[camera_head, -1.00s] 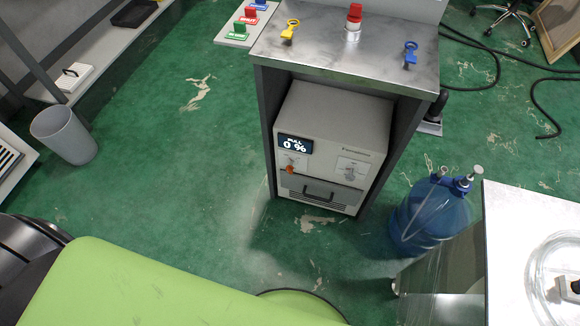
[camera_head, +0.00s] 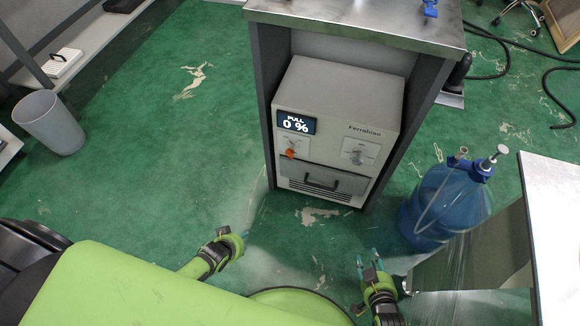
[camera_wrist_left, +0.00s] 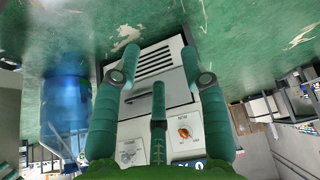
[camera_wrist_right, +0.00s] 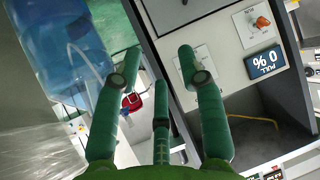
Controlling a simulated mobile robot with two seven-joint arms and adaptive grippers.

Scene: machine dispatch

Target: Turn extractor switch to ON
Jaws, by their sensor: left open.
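The extractor (camera_head: 338,110) is a light grey box in a dark-framed cabinet. Its display (camera_head: 296,124) reads "PULL 0 %". An orange knob (camera_head: 291,152) sits on its left plate and a grey knob (camera_head: 357,155) on its right plate; I cannot tell their labels. In the left wrist view the orange knob (camera_wrist_left: 184,132) lies beyond my fingers, upside down. My left gripper (camera_head: 240,238) is open and empty, low in front of the cabinet's left side. My right gripper (camera_head: 370,264) is open and empty, low in front of its right side. The right wrist view shows the orange knob (camera_wrist_right: 262,22).
A blue water bottle (camera_head: 441,205) stands right of the cabinet, close to a white-topped table (camera_head: 556,225). A grey bin (camera_head: 49,124) stands far left. The green floor (camera_head: 205,170) left of the cabinet is clear.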

